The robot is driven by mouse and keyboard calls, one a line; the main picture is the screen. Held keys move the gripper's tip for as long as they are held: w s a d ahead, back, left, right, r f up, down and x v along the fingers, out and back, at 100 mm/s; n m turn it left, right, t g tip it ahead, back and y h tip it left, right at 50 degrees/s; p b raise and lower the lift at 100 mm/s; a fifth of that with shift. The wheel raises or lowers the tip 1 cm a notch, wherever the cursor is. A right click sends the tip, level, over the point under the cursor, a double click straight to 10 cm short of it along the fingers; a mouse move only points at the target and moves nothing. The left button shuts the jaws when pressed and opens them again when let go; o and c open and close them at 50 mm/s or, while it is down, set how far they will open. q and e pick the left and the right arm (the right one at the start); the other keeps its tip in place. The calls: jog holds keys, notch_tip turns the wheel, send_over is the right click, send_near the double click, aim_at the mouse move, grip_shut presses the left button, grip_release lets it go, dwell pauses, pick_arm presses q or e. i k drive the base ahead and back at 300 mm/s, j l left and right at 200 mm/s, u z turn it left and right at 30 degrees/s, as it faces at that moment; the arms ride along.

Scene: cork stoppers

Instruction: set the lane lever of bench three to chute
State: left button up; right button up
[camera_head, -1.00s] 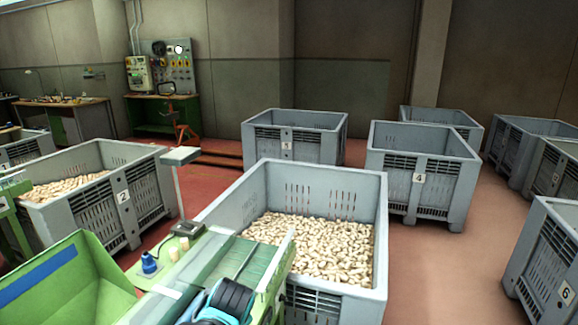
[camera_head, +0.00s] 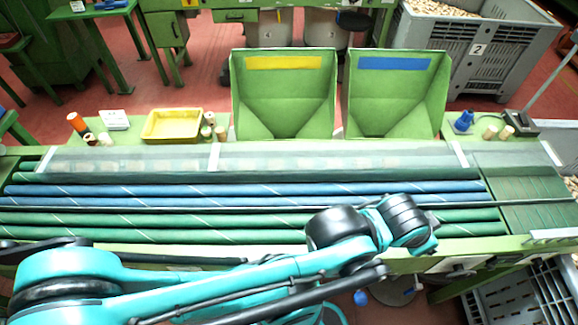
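The long green bench (camera_head: 150,248) fills the lower half of the view, with blue and green rollers (camera_head: 250,190) along it. Two green chutes stand at its back, one with a yellow stripe (camera_head: 283,62) and one with a blue stripe (camera_head: 393,64). I cannot make out a lane lever for certain; a small white plate (camera_head: 445,264) with dark fittings is on the front right edge. A teal and black arm of mine comes in from the lower left and lies across the bench front, hiding part of it. Neither gripper shows.
A yellow tray (camera_head: 172,125), a white card (camera_head: 114,119) and several corks stand on the back ledge. A blue object (camera_head: 463,122) sits at right. Grey crate 2 (camera_head: 478,62) is behind right; another grey crate (camera_head: 520,295) is at lower right.

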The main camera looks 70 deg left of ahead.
aim_at(360, 299)
jog(key=u, duration=0.5)
jog(key=k+u, duration=0.1)
jog(key=u, duration=0.35)
jog(key=k+u, duration=0.1)
jog(key=u, duration=0.85)
jog(key=k+j+u, duration=0.1)
jog(key=u, duration=0.4)
jog(key=j+u, duration=0.1)
jog(key=u, duration=0.4)
jog(key=z, duration=2.8)
